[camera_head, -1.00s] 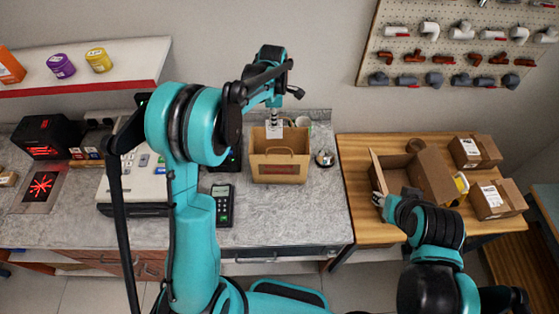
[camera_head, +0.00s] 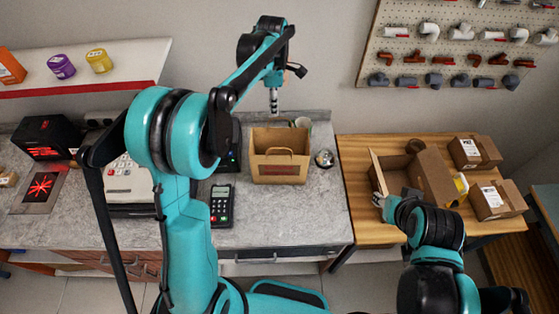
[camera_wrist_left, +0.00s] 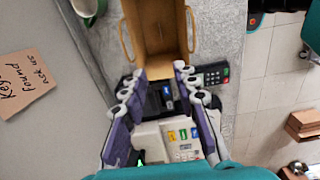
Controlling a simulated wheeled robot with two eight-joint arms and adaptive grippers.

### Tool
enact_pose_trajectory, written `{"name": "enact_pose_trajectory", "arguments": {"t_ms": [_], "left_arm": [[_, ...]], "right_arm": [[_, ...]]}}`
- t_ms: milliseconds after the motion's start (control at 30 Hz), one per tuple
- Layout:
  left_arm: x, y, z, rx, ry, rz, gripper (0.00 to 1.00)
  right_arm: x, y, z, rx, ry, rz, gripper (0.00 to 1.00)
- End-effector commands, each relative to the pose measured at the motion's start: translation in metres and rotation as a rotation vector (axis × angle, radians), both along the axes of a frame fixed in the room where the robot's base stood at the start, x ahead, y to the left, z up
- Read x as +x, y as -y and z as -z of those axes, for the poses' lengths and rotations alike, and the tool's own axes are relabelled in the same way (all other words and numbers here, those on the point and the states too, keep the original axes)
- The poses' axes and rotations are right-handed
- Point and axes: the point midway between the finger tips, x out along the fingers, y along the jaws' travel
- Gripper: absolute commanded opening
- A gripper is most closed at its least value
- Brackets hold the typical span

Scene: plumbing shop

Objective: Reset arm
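My left arm comes up from the lower left, and its gripper (camera_head: 273,106) hangs above the back of the brown paper bag (camera_head: 280,170), clear of it. In the left wrist view the two purple-padded fingers (camera_wrist_left: 160,80) are apart with nothing between them. The bag (camera_wrist_left: 155,25) also shows there, beyond the fingertips. My right arm reaches to the open cardboard box (camera_head: 435,175) on the wooden table. Its gripper (camera_head: 379,200) shows small at the box's left side, and its fingers are too unclear to read.
A card terminal (camera_head: 221,205), a cash register (camera_head: 130,185) and a bell (camera_head: 324,158) stand on the grey counter. A green-and-white mug (camera_wrist_left: 88,8) is beside the bag. Closed boxes (camera_head: 490,198) lie on the wooden table (camera_head: 360,230). A pipe-fitting pegboard (camera_head: 455,45) hangs behind.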

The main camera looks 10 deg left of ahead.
Motion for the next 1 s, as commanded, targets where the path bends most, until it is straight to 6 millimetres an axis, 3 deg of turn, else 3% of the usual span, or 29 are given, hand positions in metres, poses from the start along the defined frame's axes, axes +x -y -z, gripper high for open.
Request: {"name": "enact_pose_trajectory", "arguments": {"t_ms": [133,333,800,867,1000], "left_arm": [[0.000,0.000,-0.025,0.000,0.000,0.000,0.29],[0.000,0.000,-0.038,0.000,0.000,0.000,0.29],[-0.001,0.000,-0.038,0.000,0.001,0.003,0.29],[-0.003,0.000,-0.035,0.000,0.006,0.019,0.29],[-0.021,0.000,-0.020,0.003,0.047,0.137,0.29]], "right_arm": [[0.000,0.000,0.000,0.000,0.000,0.000,0.40],[0.000,0.000,0.000,0.000,0.000,0.000,0.40],[0.000,0.000,0.001,0.000,0.000,0.000,0.40],[0.000,0.000,0.005,0.000,0.000,0.000,0.40],[0.000,0.000,0.032,0.000,0.000,0.000,0.40]]}}
